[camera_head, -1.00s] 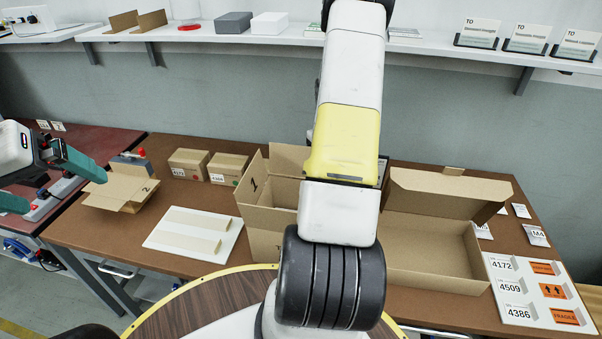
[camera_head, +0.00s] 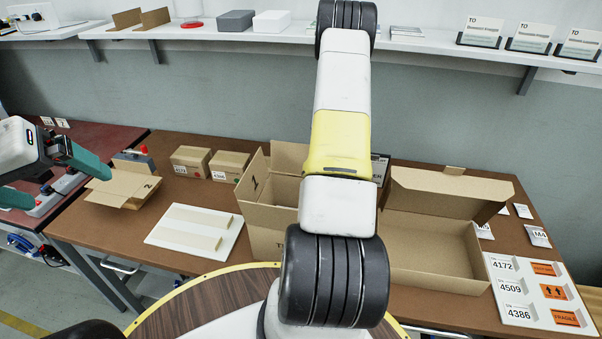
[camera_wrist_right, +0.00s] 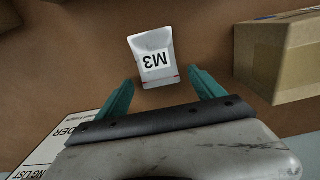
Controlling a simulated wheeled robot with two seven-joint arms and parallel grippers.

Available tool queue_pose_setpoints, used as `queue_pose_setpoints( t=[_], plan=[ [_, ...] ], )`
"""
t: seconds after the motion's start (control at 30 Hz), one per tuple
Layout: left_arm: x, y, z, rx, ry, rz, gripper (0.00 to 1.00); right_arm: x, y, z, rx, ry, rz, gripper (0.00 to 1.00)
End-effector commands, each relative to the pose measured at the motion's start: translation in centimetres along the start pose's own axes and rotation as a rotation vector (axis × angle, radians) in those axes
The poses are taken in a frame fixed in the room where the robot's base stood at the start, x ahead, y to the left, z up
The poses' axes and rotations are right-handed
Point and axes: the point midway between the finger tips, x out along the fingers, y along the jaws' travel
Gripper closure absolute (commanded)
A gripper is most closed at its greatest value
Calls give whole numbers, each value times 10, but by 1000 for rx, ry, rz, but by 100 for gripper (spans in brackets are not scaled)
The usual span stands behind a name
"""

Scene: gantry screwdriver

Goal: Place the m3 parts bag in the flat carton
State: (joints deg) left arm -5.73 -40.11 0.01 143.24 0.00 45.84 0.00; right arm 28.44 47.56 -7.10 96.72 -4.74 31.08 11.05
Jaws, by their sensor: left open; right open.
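The M3 parts bag (camera_wrist_right: 152,55) is a small pale bag with a white M3 label, lying on the brown bench in the right wrist view. My right gripper (camera_wrist_right: 161,76) is open, its teal fingertips just short of the bag and to either side of its near end. I cannot make out this bag in the head view. The flat carton (camera_head: 428,262) is the wide, shallow brown box with its lid raised, right of centre in the head view. My left gripper (camera_head: 68,186) is open and empty at the far left.
Carton 1 (camera_head: 255,219) stands left of the flat carton, partly behind my right arm. Carton 2 (camera_head: 118,191) is at the left. A white board (camera_head: 168,240) and a label sheet (camera_head: 520,308) lie on the bench. An M4 bag (camera_head: 537,236) lies right. A carton (camera_wrist_right: 285,50) edges the wrist view.

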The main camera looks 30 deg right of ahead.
Motion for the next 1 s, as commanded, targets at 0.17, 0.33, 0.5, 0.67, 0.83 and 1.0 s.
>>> queue_pose_setpoints(
  t=[0.17,0.33,0.5,0.67,0.83,1.0],
  plan=[
    [0,0,0,0,0,0,0,10,0,-1,0,2,0,22],
    [0,0,0,0,0,0,0,9,0,-1,-1,3,0,22],
    [0,0,0,0,0,0,0,9,0,-1,-1,2,0,55],
    [0,0,0,0,0,0,0,9,0,-1,-1,2,0,87],
    [0,0,0,0,0,0,0,9,0,-1,-1,2,0,96],
    [0,0,0,0,0,0,0,0,0,-1,-1,5,-1,96]
  ],
)
